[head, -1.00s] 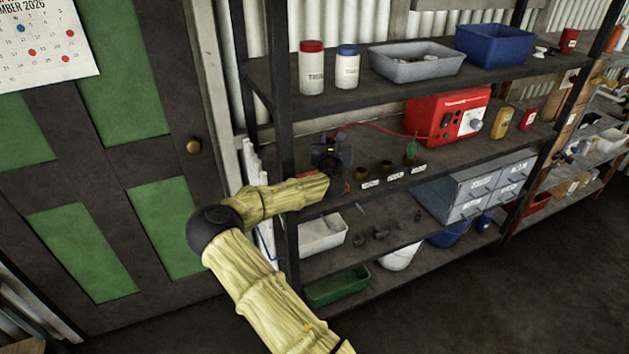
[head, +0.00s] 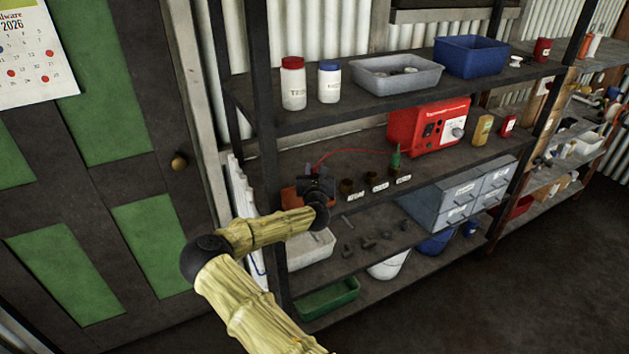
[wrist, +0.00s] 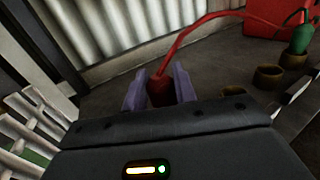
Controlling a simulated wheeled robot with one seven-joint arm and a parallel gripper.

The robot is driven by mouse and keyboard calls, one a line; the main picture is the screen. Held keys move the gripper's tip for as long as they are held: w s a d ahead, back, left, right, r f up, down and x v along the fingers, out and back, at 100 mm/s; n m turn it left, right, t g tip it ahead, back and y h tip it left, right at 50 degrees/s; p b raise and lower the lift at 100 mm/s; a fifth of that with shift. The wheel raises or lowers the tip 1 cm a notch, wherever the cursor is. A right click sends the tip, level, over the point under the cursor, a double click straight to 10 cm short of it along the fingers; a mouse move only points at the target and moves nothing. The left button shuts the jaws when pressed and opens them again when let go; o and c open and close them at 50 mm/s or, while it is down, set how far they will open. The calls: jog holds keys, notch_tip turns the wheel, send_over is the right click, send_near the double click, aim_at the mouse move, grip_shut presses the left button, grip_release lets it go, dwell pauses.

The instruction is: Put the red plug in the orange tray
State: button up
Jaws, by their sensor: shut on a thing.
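The red plug (wrist: 160,92) is between the two pale purple fingers of my gripper (wrist: 160,86) in the wrist view. The fingers are shut on it, and a red cable runs from it to the back right. In the head view my gripper (head: 314,172) is at the left end of the middle shelf, left of the brown cups. The orange tray (head: 291,197) shows there just behind and left of my gripper, which hides part of it. I cannot tell whether the plug is over the tray. The tray is not seen in the wrist view.
The cable leads to a red box (head: 419,130). A green plug (head: 396,158) stands in the rightmost of several brown cups (head: 346,186). The upper shelf (head: 300,119) is above my gripper, and a dark upright post (head: 268,150) stands to its left.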

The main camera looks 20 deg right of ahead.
notch_tip(320, 180, down, 4)
jog(key=shift+w+r+p, duration=0.15)
jog(key=shift+p, duration=0.15)
jog(key=shift+s+d, duration=0.15)
jog(key=shift+s, duration=0.05)
jog(key=o, duration=1)
jog(key=shift+w+a, duration=0.15)
jog(key=shift+a, duration=0.1)
jog(key=b+v, duration=0.2)
jog(key=v, duration=1)
jog(key=shift+b, duration=0.3)
